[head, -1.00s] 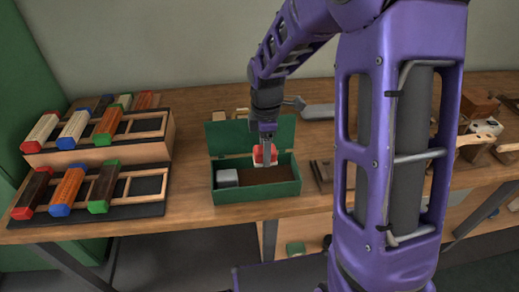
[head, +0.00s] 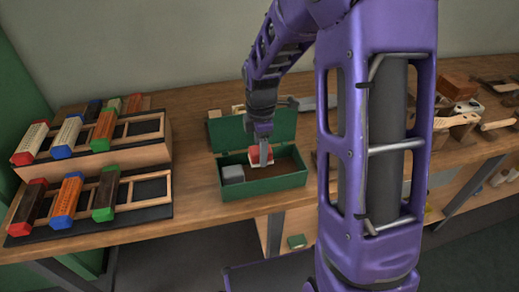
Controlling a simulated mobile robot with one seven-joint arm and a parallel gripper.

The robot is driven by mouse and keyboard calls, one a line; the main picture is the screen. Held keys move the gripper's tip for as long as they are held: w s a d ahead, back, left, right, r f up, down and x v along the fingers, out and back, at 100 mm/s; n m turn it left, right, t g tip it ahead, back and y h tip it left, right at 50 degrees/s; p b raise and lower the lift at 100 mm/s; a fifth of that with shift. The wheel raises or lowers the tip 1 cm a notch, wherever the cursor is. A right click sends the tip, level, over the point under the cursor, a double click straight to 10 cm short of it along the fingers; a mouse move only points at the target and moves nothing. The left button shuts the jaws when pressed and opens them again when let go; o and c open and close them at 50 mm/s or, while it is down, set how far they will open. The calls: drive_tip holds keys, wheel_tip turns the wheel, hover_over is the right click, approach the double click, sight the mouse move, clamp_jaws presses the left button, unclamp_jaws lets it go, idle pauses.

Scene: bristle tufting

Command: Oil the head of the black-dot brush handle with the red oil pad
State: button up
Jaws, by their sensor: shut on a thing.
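My gripper (head: 263,155) points down into an open green box (head: 262,186) on the workbench. It is shut on the red oil pad (head: 254,155), a red block with a pale lower part, held at or just above the box's inside; contact with the box cannot be told. Brush handles lie at the right of the bench, well away from my gripper. A pale one with dark marks (head: 443,123) may be the black-dot brush handle, but the marks are too small to be sure.
Racks (head: 150,187) at the left hold several coloured blocks. The green box's lid (head: 280,128) stands open behind, and a grey block (head: 232,173) sits inside at the left. A brown block (head: 458,87) is at the right. My arm hides part of the bench.

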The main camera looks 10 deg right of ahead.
sight(261, 175)
drive_tip(key=shift+f+b, duration=2.1)
drive_tip(key=shift+f, duration=0.65)
drive_tip(key=shift+f, duration=0.6)
drive_tip(key=shift+r, duration=0.1)
wheel_tip(261, 175, up, 7)
drive_tip(key=p, duration=0.6)
drive_tip(key=shift+s, duration=0.1)
idle(0.7)
